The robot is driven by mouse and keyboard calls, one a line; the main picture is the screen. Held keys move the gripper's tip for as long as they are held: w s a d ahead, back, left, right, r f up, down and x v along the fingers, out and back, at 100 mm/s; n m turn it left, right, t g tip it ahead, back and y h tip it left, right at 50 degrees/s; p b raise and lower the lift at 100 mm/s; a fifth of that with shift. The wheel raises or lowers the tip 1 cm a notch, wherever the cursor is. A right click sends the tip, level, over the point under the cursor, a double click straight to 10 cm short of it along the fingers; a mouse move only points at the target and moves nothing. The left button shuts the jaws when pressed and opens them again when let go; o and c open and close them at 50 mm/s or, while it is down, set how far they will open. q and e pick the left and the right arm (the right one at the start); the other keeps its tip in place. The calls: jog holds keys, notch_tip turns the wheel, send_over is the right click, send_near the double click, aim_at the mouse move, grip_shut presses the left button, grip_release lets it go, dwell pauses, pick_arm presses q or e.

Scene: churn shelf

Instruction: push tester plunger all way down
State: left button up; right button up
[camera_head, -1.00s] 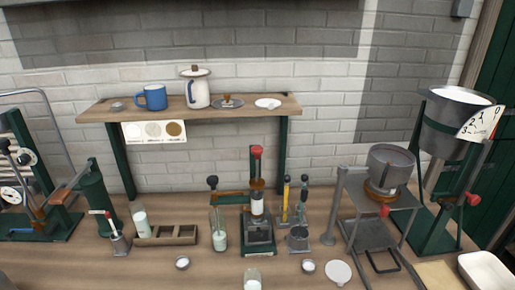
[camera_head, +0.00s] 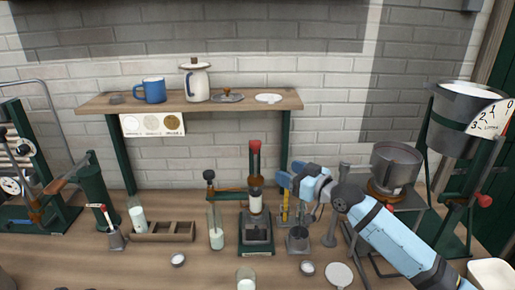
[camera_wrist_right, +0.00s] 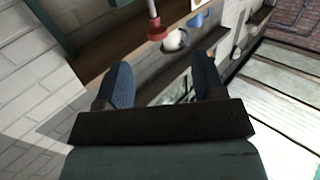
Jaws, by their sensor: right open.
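The tester (camera_head: 257,236) stands near the middle of the bench, a dark green stand with a clear and white cylinder. Its plunger (camera_head: 255,148) has a red top and stands raised well above the cylinder. My right gripper (camera_head: 287,174) is to the right of the plunger, a little lower than its red top and apart from it. In the right wrist view the two dark blue fingers (camera_wrist_right: 163,83) are spread with nothing between them. A red-ended rod (camera_wrist_right: 155,27) shows beyond them, probably the plunger. My left gripper is not in view.
A wooden shelf (camera_head: 225,104) with a blue mug (camera_head: 151,91) is behind. Small dishes lie in front.

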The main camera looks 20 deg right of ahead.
aim_at(260, 145)
jog(key=shift+y, duration=0.3)
jog(key=w+a+r, duration=0.1)
jog(key=w, duration=0.3)
jog(key=w+a+r+p, duration=0.1)
jog(key=w+a, duration=0.1)
jog(key=w, duration=0.2)
jog(key=w+a+r+p, duration=0.1)
jog(key=w+a, duration=0.1)
jog(key=w, duration=0.2)
jog(key=shift+a+r, duration=0.15)
jog(key=shift+w+a, duration=0.25)
jog(key=shift+w, duration=0.35)
